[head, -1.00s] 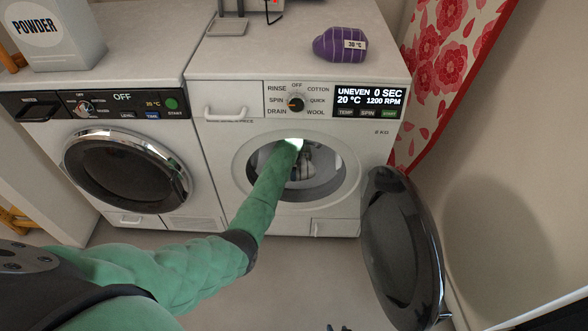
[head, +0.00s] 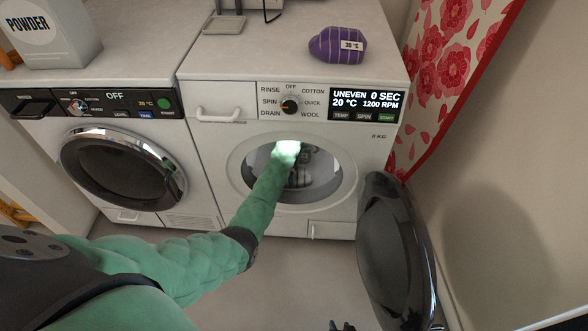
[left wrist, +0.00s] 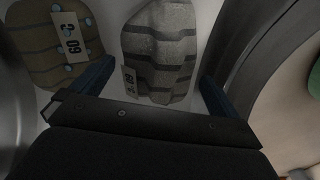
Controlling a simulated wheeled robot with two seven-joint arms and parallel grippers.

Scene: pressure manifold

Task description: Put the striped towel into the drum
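The right washer's drum (head: 331,174) is open at the front, and my left arm reaches into it. My left gripper (left wrist: 155,74) is inside, its two fingers apart. A grey striped towel (left wrist: 160,38) with a small tag lies between and beyond the fingers, with gaps beside it. A brown striped bundle (left wrist: 38,62) tagged 60 °C lies to its left. A purple striped bundle (head: 328,44) tagged 30 °C sits on top of the right washer. My right gripper (head: 341,326) barely shows at the bottom edge; its fingers are unclear.
The dark round door (head: 392,255) of the right washer hangs open to the right. The left washer's door (head: 122,168) is shut. A powder box (head: 45,35) stands on the left washer. A floral curtain (head: 450,70) hangs at right. The floor in front is clear.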

